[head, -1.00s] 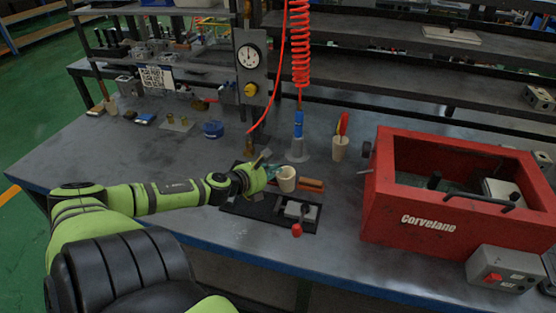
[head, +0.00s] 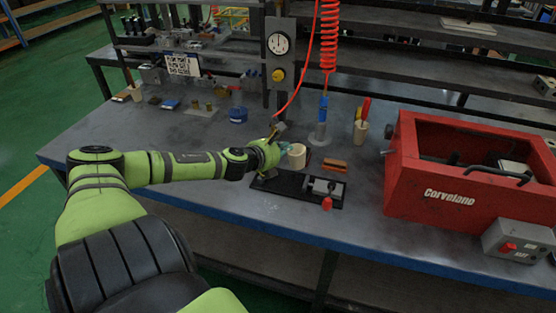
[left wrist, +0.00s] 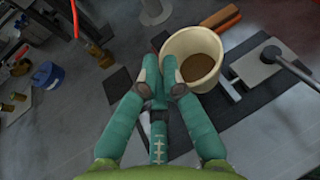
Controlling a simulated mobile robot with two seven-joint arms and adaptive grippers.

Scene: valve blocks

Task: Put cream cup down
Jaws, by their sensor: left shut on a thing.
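The cream cup (head: 297,156) is by the back edge of the black mat (head: 282,187) on the workbench. In the left wrist view the cup (left wrist: 197,58) is upper right of centre, roughly upright, with a brown inside. My left gripper (head: 284,149) is at the cup's left side and shut on its wall. Its teal fingers (left wrist: 161,72) hide part of that wall in the left wrist view. I cannot tell whether the cup's base touches the surface. My right gripper is not in view.
An orange-brown block (head: 334,165) and a metal block (head: 326,187) are right of the cup. A blue tool in a holder (head: 321,132) and a pale cup with red-handled tools (head: 361,130) stand behind. A red box (head: 440,190) stands right. Bare bench lies left, around a blue pot (head: 238,115).

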